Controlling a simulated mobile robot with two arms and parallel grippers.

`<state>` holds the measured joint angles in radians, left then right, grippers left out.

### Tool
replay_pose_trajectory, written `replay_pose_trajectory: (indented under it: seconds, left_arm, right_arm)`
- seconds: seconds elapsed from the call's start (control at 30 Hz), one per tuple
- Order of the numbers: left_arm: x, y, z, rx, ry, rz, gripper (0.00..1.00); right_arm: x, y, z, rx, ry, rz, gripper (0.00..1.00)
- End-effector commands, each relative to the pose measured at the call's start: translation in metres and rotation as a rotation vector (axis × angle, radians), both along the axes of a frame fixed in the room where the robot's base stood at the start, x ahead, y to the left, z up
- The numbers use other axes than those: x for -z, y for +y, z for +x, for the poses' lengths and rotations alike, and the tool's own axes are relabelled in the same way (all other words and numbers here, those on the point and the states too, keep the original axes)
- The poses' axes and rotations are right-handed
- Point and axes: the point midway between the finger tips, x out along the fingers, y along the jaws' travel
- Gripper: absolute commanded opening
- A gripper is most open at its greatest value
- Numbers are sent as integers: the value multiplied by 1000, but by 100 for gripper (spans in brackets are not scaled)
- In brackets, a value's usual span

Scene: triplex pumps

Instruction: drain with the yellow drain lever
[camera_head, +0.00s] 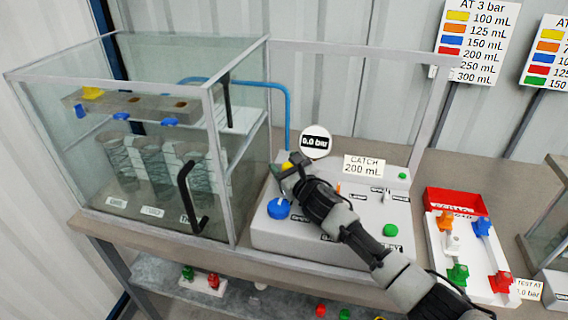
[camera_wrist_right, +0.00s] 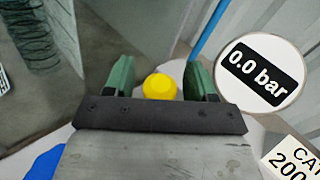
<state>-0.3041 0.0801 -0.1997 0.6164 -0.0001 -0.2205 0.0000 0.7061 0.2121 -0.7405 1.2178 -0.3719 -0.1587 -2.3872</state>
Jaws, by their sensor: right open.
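The yellow drain lever (camera_head: 287,166) shows as a small yellow spot at the left back of the white control panel (camera_head: 275,236), partly hidden by my right gripper (camera_head: 284,170). In the right wrist view its round yellow end (camera_wrist_right: 160,87) sits between the two green fingers of my right gripper (camera_wrist_right: 158,78). The fingers are open, with a gap on each side of the yellow end. The lever's lower part is hidden behind the gripper's dark edge. My left gripper is not in view.
A round gauge (camera_head: 316,141) reads 0.0 bar, just right of the gripper. A blue knob (camera_head: 278,208) stands on the panel below it. A glass tank (camera_head: 222,140) with a black handle (camera_head: 190,200) is close on the left. A "CATCH 200 mL" sign (camera_head: 364,166) stands behind the panel.

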Motion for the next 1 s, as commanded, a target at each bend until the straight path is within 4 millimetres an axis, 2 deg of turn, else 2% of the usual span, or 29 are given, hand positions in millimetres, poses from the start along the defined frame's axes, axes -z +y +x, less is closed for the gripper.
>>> replay_pose_trajectory:
  seconds: [0.4,0.77,0.9,1.0]
  left_arm:
    - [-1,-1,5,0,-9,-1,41]
    - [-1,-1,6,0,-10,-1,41]
    - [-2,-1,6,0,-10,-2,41]
    - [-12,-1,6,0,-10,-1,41]
  right_arm:
    - [0,3,6,-1,-1,0,54]
    - [0,4,6,-1,0,0,0]
    - [0,4,6,-2,2,0,0]
    - [-4,4,8,-3,23,6,0]
